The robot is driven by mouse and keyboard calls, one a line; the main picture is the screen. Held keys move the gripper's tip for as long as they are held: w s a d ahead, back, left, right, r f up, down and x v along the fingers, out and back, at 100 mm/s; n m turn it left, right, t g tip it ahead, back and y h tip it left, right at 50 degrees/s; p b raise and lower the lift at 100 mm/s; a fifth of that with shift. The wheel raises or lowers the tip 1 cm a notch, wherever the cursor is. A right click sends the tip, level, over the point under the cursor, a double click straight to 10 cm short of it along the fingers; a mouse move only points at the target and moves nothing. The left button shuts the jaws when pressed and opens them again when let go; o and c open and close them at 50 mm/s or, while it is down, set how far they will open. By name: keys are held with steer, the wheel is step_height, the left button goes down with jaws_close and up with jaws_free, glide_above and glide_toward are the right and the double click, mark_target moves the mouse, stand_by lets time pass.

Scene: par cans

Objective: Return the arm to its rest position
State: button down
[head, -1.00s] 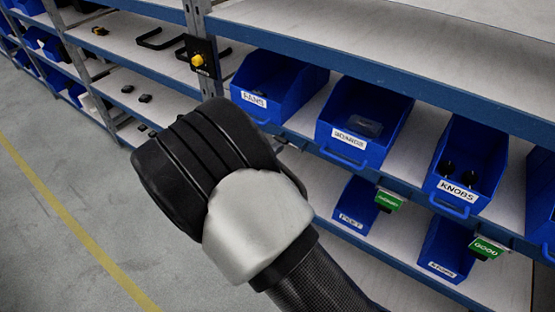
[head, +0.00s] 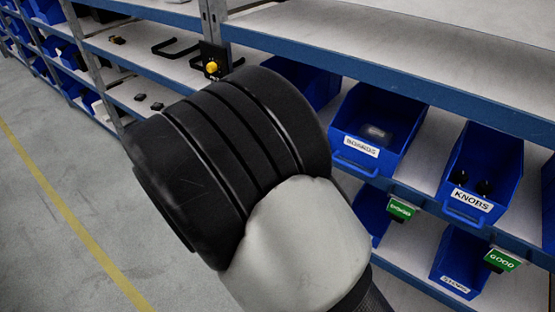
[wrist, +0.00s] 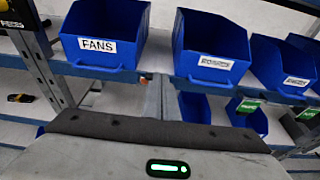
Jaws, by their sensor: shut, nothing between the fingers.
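My gripper (wrist: 158,128) shows in part at the bottom of the wrist view, as a grey housing with a dark front edge and a lit green light. It is shut with nothing in it; its fingertips are hard to make out. It faces the shelf bins from the aisle side. In the head view my black and pale grey arm fills the middle and hides the gripper.
Blue bins stand on the shelf: fans (wrist: 103,35), boards (head: 378,130) and knobs (head: 482,175). Lower bins carry green tags, one reading GOOD (head: 501,260). A yellow button box (head: 213,62) is on the shelf post. Open floor (head: 45,230) lies left.

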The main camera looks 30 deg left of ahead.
steer(key=shift+s+r, duration=0.2)
steer(key=shift+r, duration=0.7)
